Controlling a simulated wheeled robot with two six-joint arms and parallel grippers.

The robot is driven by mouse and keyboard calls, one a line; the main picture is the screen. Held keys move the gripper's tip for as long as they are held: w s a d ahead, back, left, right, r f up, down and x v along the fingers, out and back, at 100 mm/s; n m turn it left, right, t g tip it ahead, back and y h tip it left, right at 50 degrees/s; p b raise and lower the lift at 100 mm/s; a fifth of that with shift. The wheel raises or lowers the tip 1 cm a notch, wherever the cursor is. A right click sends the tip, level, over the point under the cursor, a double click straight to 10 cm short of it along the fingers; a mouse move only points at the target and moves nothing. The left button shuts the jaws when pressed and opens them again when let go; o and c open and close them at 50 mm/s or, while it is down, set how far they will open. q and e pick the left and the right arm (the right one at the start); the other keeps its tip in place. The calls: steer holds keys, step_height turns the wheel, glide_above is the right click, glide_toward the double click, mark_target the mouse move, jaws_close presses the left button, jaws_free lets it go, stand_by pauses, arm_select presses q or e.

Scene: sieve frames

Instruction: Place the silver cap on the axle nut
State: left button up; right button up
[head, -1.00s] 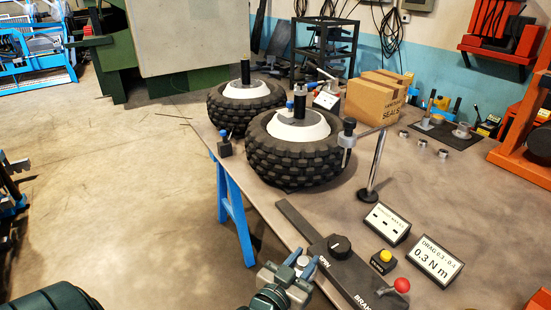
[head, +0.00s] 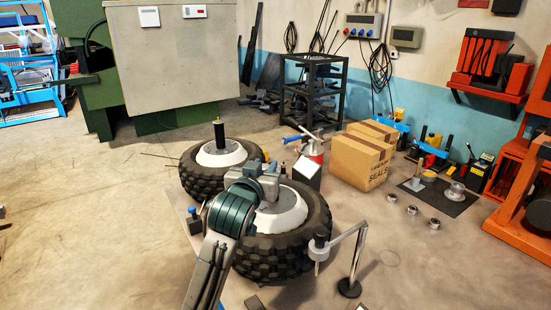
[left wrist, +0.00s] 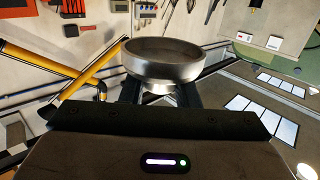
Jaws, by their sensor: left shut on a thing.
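My left gripper (head: 264,168) is over the nearer wheel (head: 290,252), above its white hub (head: 285,218). In the left wrist view the fingers (left wrist: 160,98) are shut on the silver cap (left wrist: 162,62), a shallow round metal cup held at the fingertips. In the head view the gripper hides the cap. My wrist and gripper also cover the middle of the hub, so the axle and its nut do not show. I cannot tell how far the cap is from the nut. My right gripper is not in view.
A second wheel (head: 193,176) with a black upright post (head: 219,134) stands just behind. A gauge stand (head: 357,255) rises close to the nearer wheel's right. Cardboard boxes (head: 357,163) and several metal rings (head: 412,210) are further right.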

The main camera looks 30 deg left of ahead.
arm_select(q)
steer(key=p+x, duration=0.1)
steer(key=x, duration=0.4)
steer(key=a+p+x, duration=0.1)
steer(key=p+x, duration=0.1)
steer(key=x, duration=0.3)
steer(key=a+p+x, duration=0.1)
steer(key=x, duration=0.4)
steer(key=shift+s+f+p, duration=0.1)
steer(key=shift+s+p, duration=0.05)
steer(key=shift+p, duration=0.2)
steer(key=shift+a+f, duration=0.1)
steer(key=shift+f, duration=0.1)
step_height(320, 180, down, 3)
steer(key=shift+f+p, duration=0.1)
steer(key=shift+p, duration=0.85)
steer(key=shift+f, duration=0.15)
steer(key=shift+f+b, duration=0.35)
steer(key=shift+f, duration=0.05)
steer(key=shift+f, duration=0.15)
